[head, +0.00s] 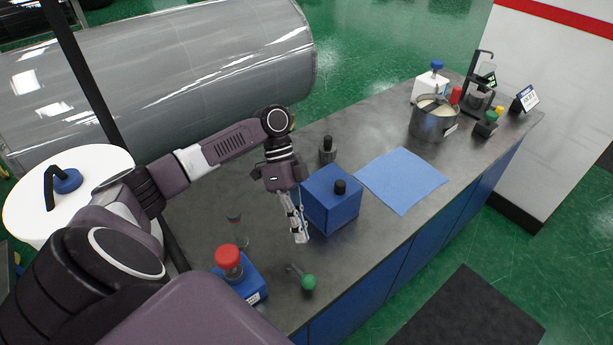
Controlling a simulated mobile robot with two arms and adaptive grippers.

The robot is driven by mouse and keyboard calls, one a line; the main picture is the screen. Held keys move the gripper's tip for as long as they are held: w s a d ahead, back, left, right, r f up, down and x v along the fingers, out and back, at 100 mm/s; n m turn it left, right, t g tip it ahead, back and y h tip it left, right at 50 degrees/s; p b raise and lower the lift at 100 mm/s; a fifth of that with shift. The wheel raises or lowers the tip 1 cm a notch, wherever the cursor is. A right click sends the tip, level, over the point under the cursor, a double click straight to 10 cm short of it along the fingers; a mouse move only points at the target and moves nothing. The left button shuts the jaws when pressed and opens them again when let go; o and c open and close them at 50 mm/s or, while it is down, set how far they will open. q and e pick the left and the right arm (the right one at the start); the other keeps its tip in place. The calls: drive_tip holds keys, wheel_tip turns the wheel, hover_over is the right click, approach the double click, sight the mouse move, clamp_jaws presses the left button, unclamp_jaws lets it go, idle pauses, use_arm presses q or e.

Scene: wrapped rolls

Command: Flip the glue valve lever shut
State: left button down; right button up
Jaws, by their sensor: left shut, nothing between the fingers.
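A small lever with a green ball knob (308,282) and a short metal rod is at the near edge of the grey worktop. It looks like the valve lever, but its mounting is hard to make out. My left gripper (301,238) points down above the worktop, beyond the green knob and apart from it. Its fingers are shut and empty, in front of the left side of a blue box (331,203) with a black knob. My right gripper is not in view.
A blue block with a red knob (228,257) stands left of the lever. A blue mat (402,181) lies flat beyond the box. A metal pot (433,120) and several small devices stand at the far end. A large wrapped roll (170,75) lies behind the worktop (370,262).

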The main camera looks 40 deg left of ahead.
use_arm(q)
drive_tip(key=shift+v, duration=1.95)
drive_tip(key=shift+f, duration=0.1)
